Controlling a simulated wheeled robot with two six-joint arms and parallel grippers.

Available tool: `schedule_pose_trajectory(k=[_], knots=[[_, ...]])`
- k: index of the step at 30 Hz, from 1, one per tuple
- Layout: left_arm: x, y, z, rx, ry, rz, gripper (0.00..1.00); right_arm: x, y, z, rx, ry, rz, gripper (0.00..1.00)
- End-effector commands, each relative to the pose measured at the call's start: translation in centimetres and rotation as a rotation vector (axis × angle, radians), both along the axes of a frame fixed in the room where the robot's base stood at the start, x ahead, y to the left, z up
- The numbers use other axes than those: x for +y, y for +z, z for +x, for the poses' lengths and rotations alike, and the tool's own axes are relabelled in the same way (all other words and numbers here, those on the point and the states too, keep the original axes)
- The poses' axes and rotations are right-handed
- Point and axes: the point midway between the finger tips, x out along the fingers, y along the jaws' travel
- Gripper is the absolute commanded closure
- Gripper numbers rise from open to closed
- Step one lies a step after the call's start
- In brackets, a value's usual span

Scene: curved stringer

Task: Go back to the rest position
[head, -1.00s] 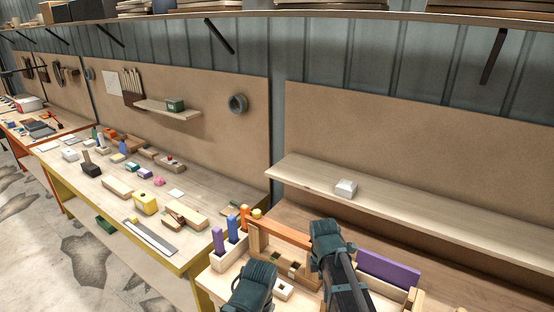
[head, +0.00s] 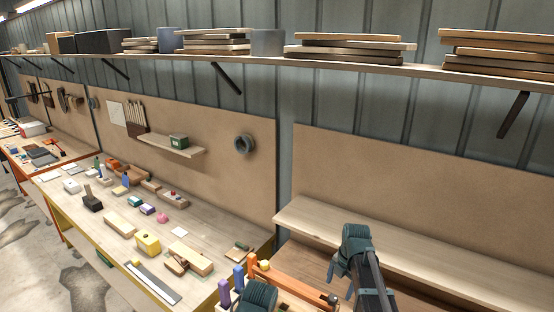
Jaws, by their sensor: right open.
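My right gripper (head: 346,264) is at the lower right of the head view, dark and seen from behind, in front of the long wooden shelf (head: 420,255). It stands apart from the things on the bench, and I see nothing held in it. A dark part of my left arm shows at the bottom edge; its gripper fingers are out of view.
Below are an orange bar (head: 292,284) and upright purple (head: 224,292), blue (head: 239,277) and orange (head: 252,266) pegs. A workbench (head: 215,240) with blocks and tools stands left. An upper shelf (head: 400,68) carries stacked boards.

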Motion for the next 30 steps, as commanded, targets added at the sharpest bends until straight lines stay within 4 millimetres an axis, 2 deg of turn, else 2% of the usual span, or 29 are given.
schedule_pose_trajectory(k=[1,4,6,18,24,30], knots=[[0.0,0.8,0.0,0.0,0.0,0.0,0.1,-0.4,0.8,0.4,-0.006,0.022,0.004,0.14],[0.0,1.5,0.0,0.0,0.0,0.0,0.1,-1.0,1.6,1.0,-0.017,0.072,0.013,0.14],[0.0,-0.5,0.0,0.0,0.0,0.0,0.1,-0.8,-0.4,1.0,-0.017,0.075,0.013,0.14],[0.0,-5.3,0.0,0.0,0.0,0.0,0.1,-0.3,-5.2,1.4,-0.017,0.073,0.011,0.14],[0.0,-7.2,0.0,0.0,0.0,0.0,0.1,-0.1,-7.1,1.6,-0.017,0.072,0.011,0.14],[0.0,-8.1,0.0,0.0,0.0,0.0,0.1,0.1,-8.1,1.7,-0.017,0.072,0.011,0.14]])
